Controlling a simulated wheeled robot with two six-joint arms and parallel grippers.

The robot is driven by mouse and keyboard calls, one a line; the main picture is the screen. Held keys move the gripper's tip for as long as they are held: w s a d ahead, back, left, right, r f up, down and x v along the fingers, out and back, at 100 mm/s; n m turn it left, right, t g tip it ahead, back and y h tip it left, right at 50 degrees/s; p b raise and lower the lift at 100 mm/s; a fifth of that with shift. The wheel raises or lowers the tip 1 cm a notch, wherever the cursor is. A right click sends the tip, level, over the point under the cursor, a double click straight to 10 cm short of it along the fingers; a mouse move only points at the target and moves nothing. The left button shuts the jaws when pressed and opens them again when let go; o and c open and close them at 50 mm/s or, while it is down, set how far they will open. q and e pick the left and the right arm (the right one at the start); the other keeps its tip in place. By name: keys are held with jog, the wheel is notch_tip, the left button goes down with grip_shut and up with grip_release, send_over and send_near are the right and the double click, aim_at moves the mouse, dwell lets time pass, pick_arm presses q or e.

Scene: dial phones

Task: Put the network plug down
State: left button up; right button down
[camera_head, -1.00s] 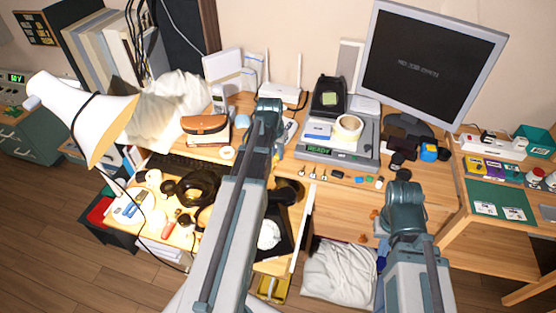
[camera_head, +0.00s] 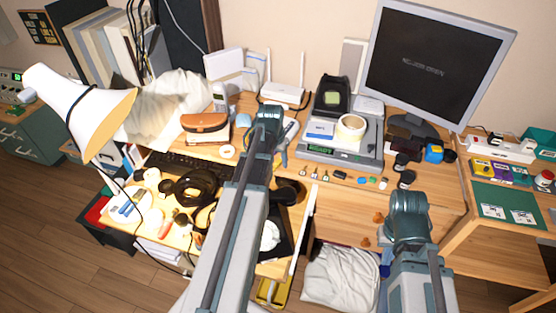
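I cannot make out the network plug; it may be hidden or too small to tell. A white router (camera_head: 284,95) with two upright antennas stands at the back of the desk, just beyond my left arm. My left gripper (camera_head: 282,154) is low over the desk, in front of the router and left of the grey device. Its fingers are mostly hidden by my own arm, so I cannot see what is between them. My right arm's end (camera_head: 409,210) is in front of the desk's right part; its fingers are hidden.
A grey device (camera_head: 340,158) carries a tape roll (camera_head: 351,128). Small parts lie along the front edge. A monitor (camera_head: 430,62) stands behind at right. At left are a brown pouch (camera_head: 205,127), a keyboard (camera_head: 178,164), a lamp (camera_head: 82,112) and headphones (camera_head: 196,187).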

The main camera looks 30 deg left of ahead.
pick_arm(q)
jog(key=shift+r, duration=0.1)
notch_tip(320, 180, up, 12)
jog(key=s+p, duration=0.2)
jog(key=p, duration=1)
jog(key=shift+s, duration=0.2)
jog(key=shift+d, duration=0.1)
jog(key=s+d+m+g, duration=0.1)
jog(key=s+d, duration=0.3)
jog(key=d, duration=0.6)
jog(key=s+d+m+y, duration=0.1)
jog(key=s+d, duration=0.4)
jog(key=d, duration=0.5)
jog(key=s+d+m+g, duration=0.1)
jog(key=s+d, duration=0.4)
jog(key=d, duration=0.5)
jog(key=shift+d+f+m+g, duration=0.2)
jog(key=shift+m+g, duration=0.1)
jog(key=shift+m, duration=0.4)
